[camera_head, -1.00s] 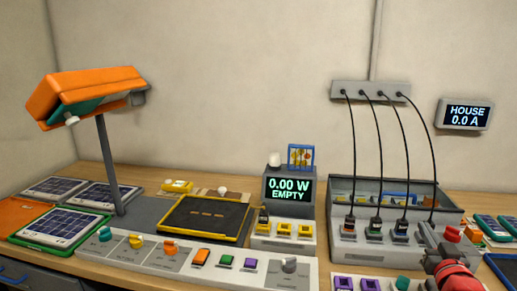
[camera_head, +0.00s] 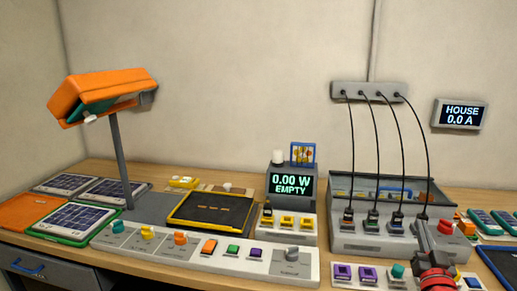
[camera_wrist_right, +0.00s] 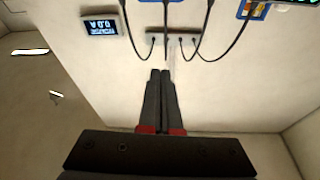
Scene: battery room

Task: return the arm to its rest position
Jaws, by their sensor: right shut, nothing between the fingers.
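My right gripper (camera_head: 420,223) shows at the lower right of the head view, in front of the grey plug box (camera_head: 375,243). Its dark fingers point up and away, and the red part of my arm is below them. In the right wrist view the two fingers (camera_wrist_right: 160,74) lie side by side, shut with nothing between them, toward the wall and the hanging cables. Whether the fingertips touch the box or a plug cannot be told from the head view. My left gripper is in neither view.
Black cables hang from a wall socket strip (camera_head: 369,95) to the plug box near my right gripper. A red knob (camera_head: 445,227) and a teal knob (camera_head: 398,270) stand close by. The orange lamp (camera_head: 100,93), switch panel (camera_head: 200,252) and meter (camera_head: 291,187) are farther left.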

